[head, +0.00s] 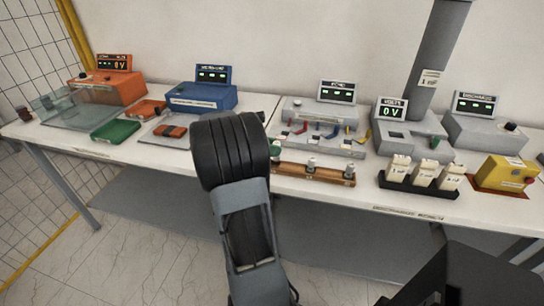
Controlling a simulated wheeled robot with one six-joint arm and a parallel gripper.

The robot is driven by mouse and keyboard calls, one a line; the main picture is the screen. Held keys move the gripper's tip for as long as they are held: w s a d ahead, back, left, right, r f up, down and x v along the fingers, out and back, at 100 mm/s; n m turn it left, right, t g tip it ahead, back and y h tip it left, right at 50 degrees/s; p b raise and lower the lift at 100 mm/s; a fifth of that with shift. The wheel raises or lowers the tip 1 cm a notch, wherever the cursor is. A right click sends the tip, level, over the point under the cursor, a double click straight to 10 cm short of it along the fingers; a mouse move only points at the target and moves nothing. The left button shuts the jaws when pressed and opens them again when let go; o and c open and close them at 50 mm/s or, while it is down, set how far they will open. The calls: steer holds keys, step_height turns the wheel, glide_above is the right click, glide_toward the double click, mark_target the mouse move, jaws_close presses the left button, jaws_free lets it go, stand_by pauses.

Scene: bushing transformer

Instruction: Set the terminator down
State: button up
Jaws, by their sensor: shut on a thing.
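My arm rises from the bottom of the head view and ends, as far as I can see, in a black ribbed joint in front of the bench. My gripper does not show, and nothing held in it can be seen. A wooden rack (290,173) lies on the bench just right of the arm, its left end close to the arm. It bears small upright pale pieces, one near its middle (311,163) and one at its right end (349,171). They are too small to tell whether one is the terminator.
The bench (205,163) carries an orange unit (120,90), a blue unit (203,96), a grey terminal panel (300,110) and a grey tester (398,130). A black holder (420,189) with white blocks and a yellow box (505,173) stand at right.

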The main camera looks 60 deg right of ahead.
steer(key=shift+w+d+f, duration=0.15)
steer(key=shift+d+f, duration=0.05)
steer(key=shift+f, duration=1.6)
steer(key=shift+f, duration=0.15)
steer(key=o, duration=0.9)
